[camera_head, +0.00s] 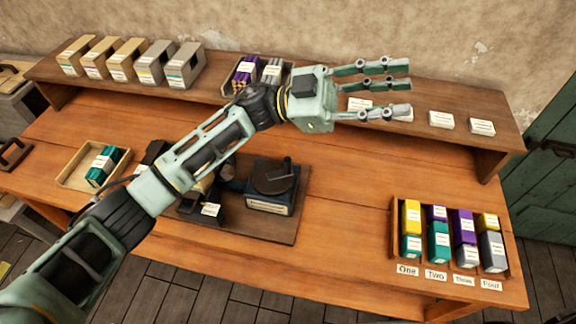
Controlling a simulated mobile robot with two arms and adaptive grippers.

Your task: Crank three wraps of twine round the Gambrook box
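My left gripper (404,88) reaches across the table from the left, its long fingers spread apart and empty, above the raised back shelf. A dark block with a round wheel (272,176) and a small crank handle on top stands on a dark board (262,225) in the table's middle. Beside it, a dark holder with a white label (211,209) and a tan piece is partly hidden behind my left arm. I cannot tell which box is the Gambrook box, as the small labels are unreadable. I cannot make out any twine. My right gripper is not in view.
A tray (397,240) of coloured boxes, marked One to Four, stands at the right. A tray (68,180) with teal boxes is at the left. The back shelf (345,80) holds several bins (120,63), a box of bundles and white cards (441,120). The table's centre right is clear.

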